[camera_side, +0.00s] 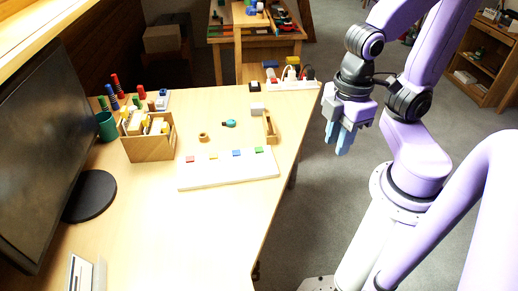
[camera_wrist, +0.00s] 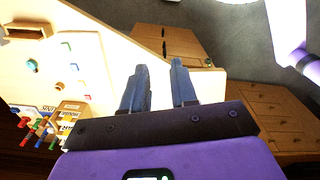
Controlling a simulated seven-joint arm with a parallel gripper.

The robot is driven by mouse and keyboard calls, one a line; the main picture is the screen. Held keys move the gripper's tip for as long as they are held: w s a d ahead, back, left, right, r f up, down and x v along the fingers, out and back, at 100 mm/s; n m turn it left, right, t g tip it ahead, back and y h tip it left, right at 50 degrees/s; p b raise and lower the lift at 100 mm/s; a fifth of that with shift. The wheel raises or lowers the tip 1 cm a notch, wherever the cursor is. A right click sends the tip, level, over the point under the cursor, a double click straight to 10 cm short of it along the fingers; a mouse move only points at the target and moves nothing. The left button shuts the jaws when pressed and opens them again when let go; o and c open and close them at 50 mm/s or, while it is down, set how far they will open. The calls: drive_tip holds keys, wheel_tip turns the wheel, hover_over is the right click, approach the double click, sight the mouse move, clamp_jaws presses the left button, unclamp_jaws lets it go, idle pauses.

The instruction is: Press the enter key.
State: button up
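I cannot make out a key marked enter in either view. A small dark square block (camera_side: 255,87) sits at the table's far edge, and a grey block (camera_side: 257,108) lies nearer; I cannot tell whether either is a key. A white board (camera_side: 228,170) with a row of small red, yellow, blue and green pieces lies mid-table. My gripper (camera_side: 341,148) hangs beyond the table's right edge, pointing down, apart from everything. In the wrist view my gripper (camera_wrist: 160,77) has its two blue-grey fingers apart, with nothing between them.
A monitor (camera_side: 45,150) stands at left. A wooden box (camera_side: 150,145) of cards, a green cup (camera_side: 106,126) and coloured pegs stand near it. A wooden holder (camera_side: 270,127), a ring (camera_side: 203,136) and a teal bulb-like piece (camera_side: 229,124) lie behind the board.

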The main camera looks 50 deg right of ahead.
clamp_jaws()
idle(1.5)
